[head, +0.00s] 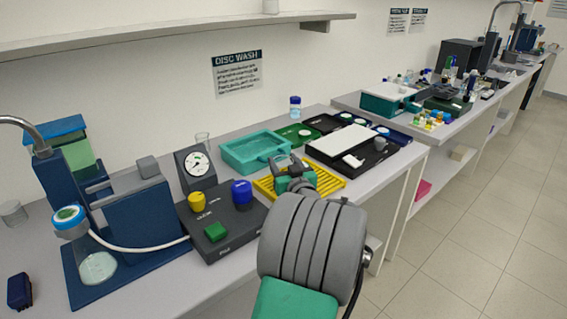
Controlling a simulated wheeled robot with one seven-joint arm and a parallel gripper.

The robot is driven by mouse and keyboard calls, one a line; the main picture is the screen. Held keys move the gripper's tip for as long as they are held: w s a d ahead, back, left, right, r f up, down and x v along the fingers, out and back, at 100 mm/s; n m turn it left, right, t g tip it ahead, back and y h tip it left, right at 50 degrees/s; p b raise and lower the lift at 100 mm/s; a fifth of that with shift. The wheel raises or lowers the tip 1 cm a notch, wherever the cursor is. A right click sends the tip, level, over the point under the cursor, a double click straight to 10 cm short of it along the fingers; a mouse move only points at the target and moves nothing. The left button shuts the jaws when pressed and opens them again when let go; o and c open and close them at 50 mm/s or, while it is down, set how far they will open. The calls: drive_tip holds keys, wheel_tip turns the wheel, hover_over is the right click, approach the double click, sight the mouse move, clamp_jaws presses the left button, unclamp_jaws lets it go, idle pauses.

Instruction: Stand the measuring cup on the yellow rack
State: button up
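The yellow rack (329,183) is a slatted tray on the bench, right of the dark control box. My gripper (287,163) is over its left part, and my wrist and forearm hide much of its front. The fingers are small and mostly hidden by my own arm, so I cannot tell whether they are open or hold anything. I cannot clearly pick out the measuring cup.
A teal tray (236,152) lies behind the rack, and a black tray with a white slab (345,143) to its right. The control box (232,229) with coloured knobs and the gauge (196,166) crowd the left. A shelf (180,32) overhangs the bench.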

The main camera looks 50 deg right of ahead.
drive_tip(key=o, duration=0.5)
drive_tip(key=shift+c, duration=0.2)
drive_tip(key=shift+r, duration=0.1)
drive_tip(key=shift+r+p, duration=0.25)
drive_tip(key=shift+p, duration=0.2)
drive_tip(key=b+v, duration=0.2)
drive_tip(key=v, duration=0.9)
drive_tip(key=shift+s+f, duration=0.1)
drive_tip(key=shift+f, duration=0.05)
drive_tip(key=shift+s+a+b, duration=0.3)
drive_tip(key=shift+s+a, duration=0.05)
